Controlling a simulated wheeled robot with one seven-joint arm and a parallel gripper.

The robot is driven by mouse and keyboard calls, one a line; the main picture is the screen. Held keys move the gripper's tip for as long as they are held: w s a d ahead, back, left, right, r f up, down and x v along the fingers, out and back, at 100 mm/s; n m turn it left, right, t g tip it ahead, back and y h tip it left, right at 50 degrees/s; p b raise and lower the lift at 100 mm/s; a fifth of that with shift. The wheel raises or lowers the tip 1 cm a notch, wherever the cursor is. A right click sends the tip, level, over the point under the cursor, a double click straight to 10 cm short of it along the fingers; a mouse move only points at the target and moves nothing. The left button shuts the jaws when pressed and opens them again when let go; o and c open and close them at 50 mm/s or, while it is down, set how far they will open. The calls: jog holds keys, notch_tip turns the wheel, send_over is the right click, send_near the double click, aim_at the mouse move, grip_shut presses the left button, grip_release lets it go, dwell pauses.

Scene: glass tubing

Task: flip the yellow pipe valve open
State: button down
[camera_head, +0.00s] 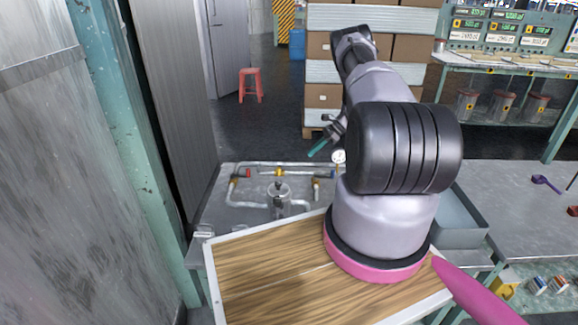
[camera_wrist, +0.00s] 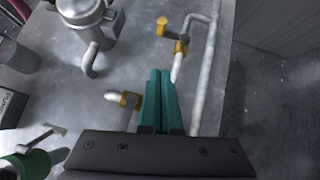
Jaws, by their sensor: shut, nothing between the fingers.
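The yellow valve handle (camera_head: 279,171) stands on the horizontal pipe at the back of the metal bench, behind a small steel canister. In the wrist view the yellow handle (camera_wrist: 162,27) sticks out from a brass-coloured fitting (camera_wrist: 181,46) on the pipe. My gripper (camera_head: 312,154) is above the bench, to the right of the handle in the head view. In the wrist view its teal fingers (camera_wrist: 162,72) are together and empty, with their tips short of the handle. They hide part of the pipework below them.
The steel canister (camera_head: 281,197) stands in front of the pipe. A second brass-coloured fitting (camera_wrist: 128,99) lies left of my fingers. A red handle (camera_head: 247,172) and a round gauge (camera_head: 338,156) are also on the pipework. A wood-topped board (camera_head: 265,270) lies nearer.

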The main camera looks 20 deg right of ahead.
aim_at(279, 168)
jog(key=a+r+x, duration=0.2)
jog(key=x, duration=1)
jog(key=shift+w+a+f, duration=0.2)
jog(key=shift+f, duration=0.05)
